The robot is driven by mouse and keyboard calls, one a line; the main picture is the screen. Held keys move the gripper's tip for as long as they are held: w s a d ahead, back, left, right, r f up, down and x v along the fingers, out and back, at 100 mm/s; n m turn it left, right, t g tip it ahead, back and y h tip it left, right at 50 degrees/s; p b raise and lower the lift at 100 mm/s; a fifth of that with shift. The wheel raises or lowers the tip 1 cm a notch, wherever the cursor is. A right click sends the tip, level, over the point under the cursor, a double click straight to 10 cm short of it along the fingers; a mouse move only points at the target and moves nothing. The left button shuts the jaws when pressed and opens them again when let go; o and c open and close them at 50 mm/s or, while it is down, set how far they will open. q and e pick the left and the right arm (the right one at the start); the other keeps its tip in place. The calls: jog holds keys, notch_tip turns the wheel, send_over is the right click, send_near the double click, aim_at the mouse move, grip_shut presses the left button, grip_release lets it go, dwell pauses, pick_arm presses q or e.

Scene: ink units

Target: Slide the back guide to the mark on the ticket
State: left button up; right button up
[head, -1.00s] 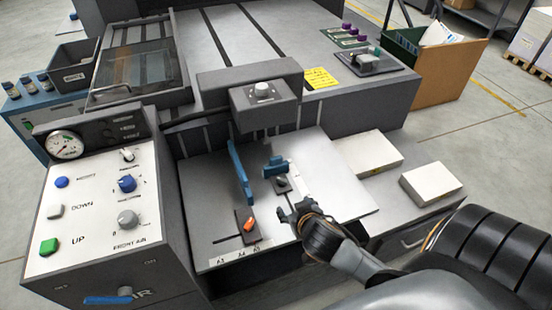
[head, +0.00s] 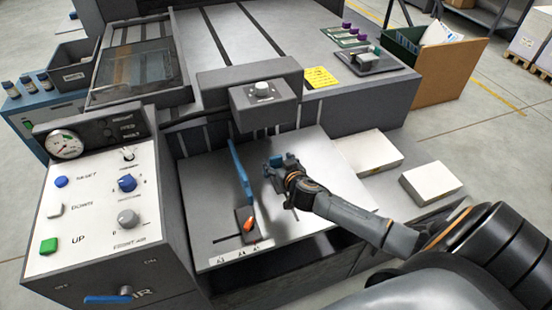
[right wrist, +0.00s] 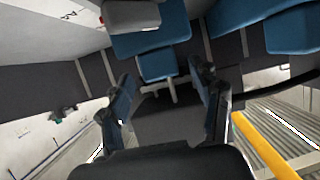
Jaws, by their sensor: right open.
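The back guide (head: 291,159) is a small blue block above the grey feed table (head: 325,175); my right gripper partly covers it in the head view. In the right wrist view, a blue block (right wrist: 158,63), seemingly this guide, lies ahead of the gap between the fingers. My right gripper (head: 273,168) is open beside the guide, its fingers (right wrist: 163,82) apart with no clear contact. The ticket (head: 320,78) is a yellow sheet on the machine's top; its writing is too small to read. My left gripper is out of view.
A long blue side guide (head: 240,172) with an orange lever (head: 249,224) stands left of my gripper. A size scale (head: 240,254) runs along the front edge. White paper stacks (head: 367,153) lie right. A dark head unit (head: 264,100) overhangs behind.

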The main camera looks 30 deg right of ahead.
jog(key=shift+x, duration=1.35)
jog(key=shift+c, duration=0.2)
grip_shut()
jog(key=shift+w+d+b, duration=0.25)
jog(key=shift+w+b, duration=0.15)
jog(key=shift+w, duration=0.5)
jog(key=shift+w+d+b, duration=0.2)
jog(key=shift+w+b, duration=0.15)
jog(key=shift+w, duration=0.55)
jog(key=shift+r, duration=0.15)
